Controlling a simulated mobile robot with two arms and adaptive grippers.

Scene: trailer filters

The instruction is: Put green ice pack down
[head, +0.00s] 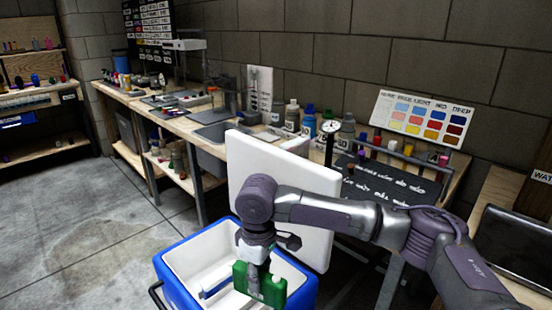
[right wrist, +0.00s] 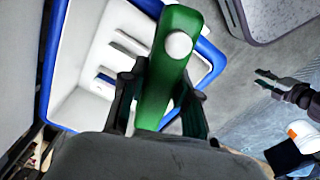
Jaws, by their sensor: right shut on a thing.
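The green ice pack (head: 272,290) is in my right gripper (head: 257,262), above the opening of a blue cooler (head: 172,288) with a white inside. In the right wrist view the green pack (right wrist: 160,85), with its round white cap, stands between the two dark fingers (right wrist: 155,95), which are shut on it. The cooler's blue rim (right wrist: 212,55) and white inside lie beyond the pack. Pale slotted shapes show inside the cooler. My left gripper (right wrist: 268,80) shows at the right of the right wrist view, away from the cooler, its fingers apart and empty.
The cooler's white lid (head: 240,165) stands open behind it, next to my right arm. A long workbench (head: 190,125) with bottles, tools and a colour chart (head: 420,115) runs along the wall. The concrete floor (head: 90,240) at the left is clear.

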